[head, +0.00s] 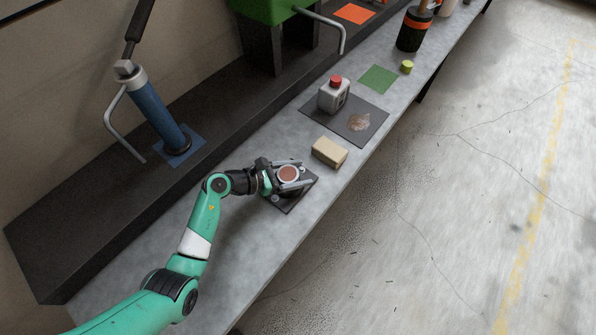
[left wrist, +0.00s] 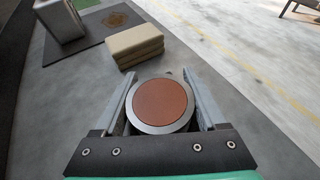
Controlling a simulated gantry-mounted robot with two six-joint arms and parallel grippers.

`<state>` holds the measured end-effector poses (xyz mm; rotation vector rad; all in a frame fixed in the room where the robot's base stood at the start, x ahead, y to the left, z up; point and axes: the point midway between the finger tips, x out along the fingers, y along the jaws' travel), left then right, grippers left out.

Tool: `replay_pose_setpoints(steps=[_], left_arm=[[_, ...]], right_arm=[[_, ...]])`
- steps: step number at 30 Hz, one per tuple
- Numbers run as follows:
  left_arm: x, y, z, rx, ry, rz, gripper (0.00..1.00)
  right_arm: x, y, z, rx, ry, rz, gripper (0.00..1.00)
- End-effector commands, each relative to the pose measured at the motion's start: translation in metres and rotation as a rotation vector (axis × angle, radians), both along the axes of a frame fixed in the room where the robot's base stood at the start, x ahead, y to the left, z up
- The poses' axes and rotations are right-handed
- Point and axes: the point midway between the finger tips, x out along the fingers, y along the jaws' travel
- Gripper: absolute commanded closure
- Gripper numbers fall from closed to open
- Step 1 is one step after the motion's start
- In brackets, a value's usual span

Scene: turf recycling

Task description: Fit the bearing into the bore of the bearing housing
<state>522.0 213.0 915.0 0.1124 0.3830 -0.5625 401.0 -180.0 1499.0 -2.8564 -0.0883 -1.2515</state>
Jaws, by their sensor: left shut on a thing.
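The bearing (head: 288,174) is a round silver ring with a reddish-brown face. It also shows in the left wrist view (left wrist: 162,103), between the two fingers. My left gripper (head: 295,177) is shut on it, one finger on each side. Below them on the bench is a dark square base (head: 291,206) with pale round spots at its corners, which looks like the bearing housing. Its bore is hidden under the bearing and the gripper. I cannot tell whether the bearing is above the bore or inside it. My right gripper is not in view.
A beige block (head: 329,152) lies just beyond the gripper. Past it, a grey mat (head: 376,113) bears a red-capped can (head: 334,95) and a brown stain. A blue cylinder (head: 158,120) with a handle stands at the left. The near bench is clear.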

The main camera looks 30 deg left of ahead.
Motion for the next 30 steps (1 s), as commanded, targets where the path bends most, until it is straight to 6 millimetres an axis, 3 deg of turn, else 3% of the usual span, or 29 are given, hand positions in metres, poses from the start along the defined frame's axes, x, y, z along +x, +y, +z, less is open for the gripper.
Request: replay_pose_setpoints(steps=[8,9,12,23,30], left_arm=[[0.0,0.0,-0.007,0.0,-0.002,0.001,1.0],[0.0,0.0,-0.006,0.0,-0.002,0.001,0.21],[0.0,0.0,-0.006,0.001,-0.002,0.001,0.03],[-0.006,0.005,-0.002,0.0,0.0,0.002,0.0],[-0.046,0.03,0.02,0.0,0.0,0.005,0.0]], right_arm=[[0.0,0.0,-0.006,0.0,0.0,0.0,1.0],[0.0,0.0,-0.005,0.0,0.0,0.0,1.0],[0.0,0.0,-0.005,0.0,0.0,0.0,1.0],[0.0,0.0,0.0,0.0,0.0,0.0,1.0],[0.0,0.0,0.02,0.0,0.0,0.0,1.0]])
